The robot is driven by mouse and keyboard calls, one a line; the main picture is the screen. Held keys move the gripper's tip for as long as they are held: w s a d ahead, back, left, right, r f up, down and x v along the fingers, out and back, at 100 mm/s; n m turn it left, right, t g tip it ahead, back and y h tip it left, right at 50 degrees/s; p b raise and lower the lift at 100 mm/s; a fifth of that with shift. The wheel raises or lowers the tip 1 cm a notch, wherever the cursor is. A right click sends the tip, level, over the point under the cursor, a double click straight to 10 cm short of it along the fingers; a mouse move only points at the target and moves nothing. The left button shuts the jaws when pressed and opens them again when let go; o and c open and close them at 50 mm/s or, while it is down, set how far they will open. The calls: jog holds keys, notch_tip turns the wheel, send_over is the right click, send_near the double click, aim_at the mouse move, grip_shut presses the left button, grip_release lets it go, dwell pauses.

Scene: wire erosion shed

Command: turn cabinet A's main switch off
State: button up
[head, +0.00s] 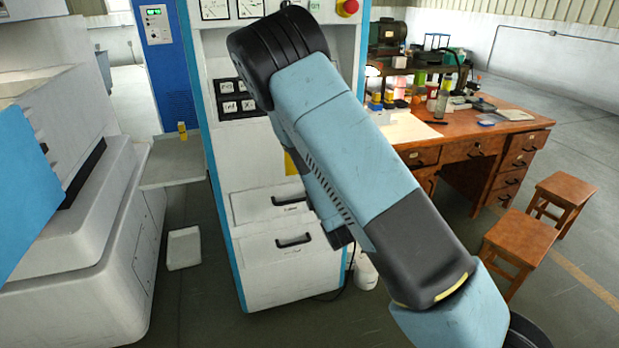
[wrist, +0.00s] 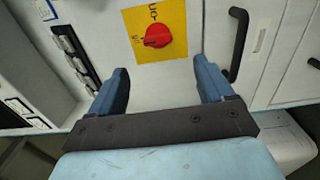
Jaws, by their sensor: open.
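In the wrist view a red rotary switch (wrist: 158,36) sits on a yellow plate (wrist: 176,16) on the white cabinet front. The plate has small markings, too small to read surely. My gripper (wrist: 160,82) is open and empty, its two blue fingers on either side below the switch in the picture, apart from it. Only a sliver of the yellow plate (head: 291,163) shows there.
A black drawer handle (wrist: 238,42) is close to the right finger. Square panel buttons (head: 238,97) and a red emergency button (head: 348,7) are on the cabinet. A wooden desk (head: 470,130) with clutter and stools (head: 520,240) stand right; a large machine (head: 80,240) stands left.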

jog(key=shift+v, duration=1.4)
jog(key=s+d+r+m+g+h, duration=0.2)
jog(key=s+d+r+m+g, duration=0.1)
jog(key=d+r+m, duration=0.4)
jog(key=s+d+r+m+g+h, duration=0.2)
jog(key=d+r+m+g, duration=0.25)
jog(key=r+m, duration=0.35)
jog(key=s+d+r+m+g, duration=0.1)
jog(key=s+r, duration=0.3)
jog(key=s, duration=0.5)
jog(key=s+d+r+m+g, duration=0.2)
jog(key=s+d+r+m, duration=0.1)
jog(key=s, duration=0.6)
jog(key=s+d+r+m+g+h, duration=0.1)
jog(key=s+d+r+m, duration=0.1)
jog(key=s+r, duration=0.3)
jog(key=s+d, duration=0.1)
jog(key=s, duration=0.3)
jog(key=shift+d+r, duration=0.15)
jog(key=shift+r, duration=0.05)
jog(key=shift+c, duration=0.4)
